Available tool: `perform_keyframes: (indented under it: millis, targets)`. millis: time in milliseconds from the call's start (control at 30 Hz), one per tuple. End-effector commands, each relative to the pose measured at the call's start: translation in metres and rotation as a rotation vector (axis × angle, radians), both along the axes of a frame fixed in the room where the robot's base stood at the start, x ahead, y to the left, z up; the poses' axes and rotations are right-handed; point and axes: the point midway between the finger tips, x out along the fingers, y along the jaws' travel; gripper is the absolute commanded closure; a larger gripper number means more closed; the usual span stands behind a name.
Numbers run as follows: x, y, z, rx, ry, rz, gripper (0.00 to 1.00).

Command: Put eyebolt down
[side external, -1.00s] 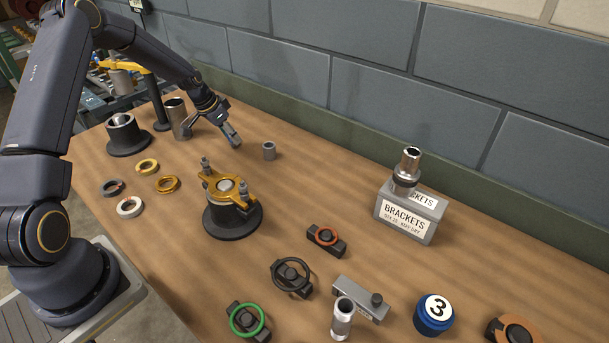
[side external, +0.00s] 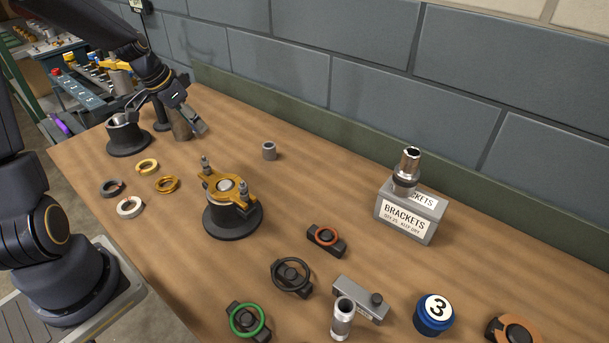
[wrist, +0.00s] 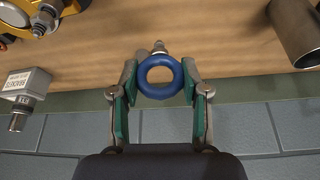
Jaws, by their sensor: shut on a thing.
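The eyebolt, a blue ring (wrist: 148,91) with a metal shank pointing away, sits between my green-padded fingers in the wrist view. My gripper (wrist: 160,82) is shut on it by the ring. In the side view my gripper (side external: 166,116) is above the far left part of the bench, near the metal tube and the dark round holder. The eyebolt cannot be made out there.
A metal tube (side external: 180,127) and a dark round holder (side external: 127,143) stand close to the gripper. A gold-topped casing (side external: 231,222), loose rings (side external: 130,207) and a small grey cylinder (side external: 269,150) are nearer. The bracket block (side external: 408,218) stands right. Bare wood lies between.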

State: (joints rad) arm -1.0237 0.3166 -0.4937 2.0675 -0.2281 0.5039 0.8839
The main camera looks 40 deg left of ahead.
Motion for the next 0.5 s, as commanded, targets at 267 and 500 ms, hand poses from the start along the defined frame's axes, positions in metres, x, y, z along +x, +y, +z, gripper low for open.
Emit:
perform_keyframes:
  millis: [267, 500]
  targets:
    - [0.028, -0.047, 0.004, -0.003, -0.003, -0.087, 0.95]
    - [0.062, -0.163, 0.005, 0.0, -0.004, -0.337, 0.95]
